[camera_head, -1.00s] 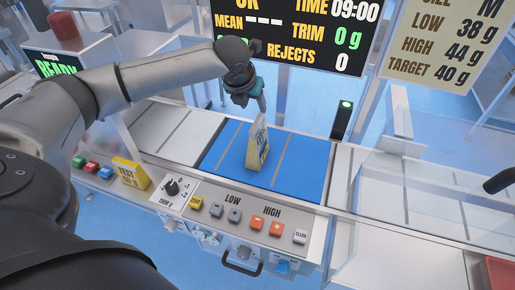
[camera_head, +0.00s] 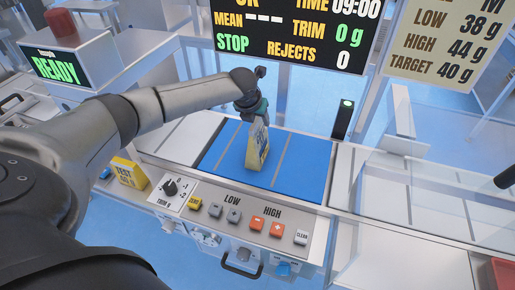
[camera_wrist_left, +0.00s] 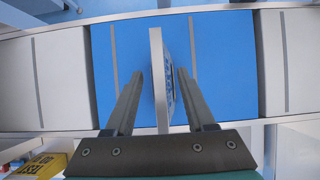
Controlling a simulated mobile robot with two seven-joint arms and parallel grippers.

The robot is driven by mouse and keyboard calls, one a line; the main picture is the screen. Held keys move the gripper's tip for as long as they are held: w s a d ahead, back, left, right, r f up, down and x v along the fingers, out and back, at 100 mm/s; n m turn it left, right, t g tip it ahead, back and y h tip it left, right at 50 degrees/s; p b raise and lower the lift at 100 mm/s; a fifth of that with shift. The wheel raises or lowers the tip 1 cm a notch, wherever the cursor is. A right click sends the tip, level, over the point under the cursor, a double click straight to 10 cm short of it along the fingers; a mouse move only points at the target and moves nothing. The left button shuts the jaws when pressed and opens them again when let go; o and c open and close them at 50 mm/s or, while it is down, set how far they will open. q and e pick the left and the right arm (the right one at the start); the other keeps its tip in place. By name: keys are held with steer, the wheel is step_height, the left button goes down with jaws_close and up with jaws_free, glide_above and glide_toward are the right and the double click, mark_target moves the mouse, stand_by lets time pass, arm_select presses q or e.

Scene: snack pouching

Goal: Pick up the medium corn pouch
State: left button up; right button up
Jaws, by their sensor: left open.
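The corn pouch (camera_head: 257,148) stands upright on the blue section of the weighing belt (camera_head: 300,165). It is pale with yellow and blue print. My left gripper (camera_head: 259,121) is above and around its top edge. In the left wrist view the pouch (camera_wrist_left: 159,82) shows edge-on between the two fingers of my left gripper (camera_wrist_left: 160,88). My right gripper is not in view.
A yellow test block (camera_head: 130,172) stands left of the control panel (camera_head: 215,205) with its knob and several buttons. A dark post with a green light (camera_head: 343,118) stands behind the belt. A display screen (camera_head: 290,30) hangs at the back.

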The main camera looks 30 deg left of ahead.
arm_select(q)
steer(key=shift+w+f, duration=0.1)
steer(key=shift+f, duration=0.3)
stand_by(0.7)
jaws_close()
stand_by(1.2)
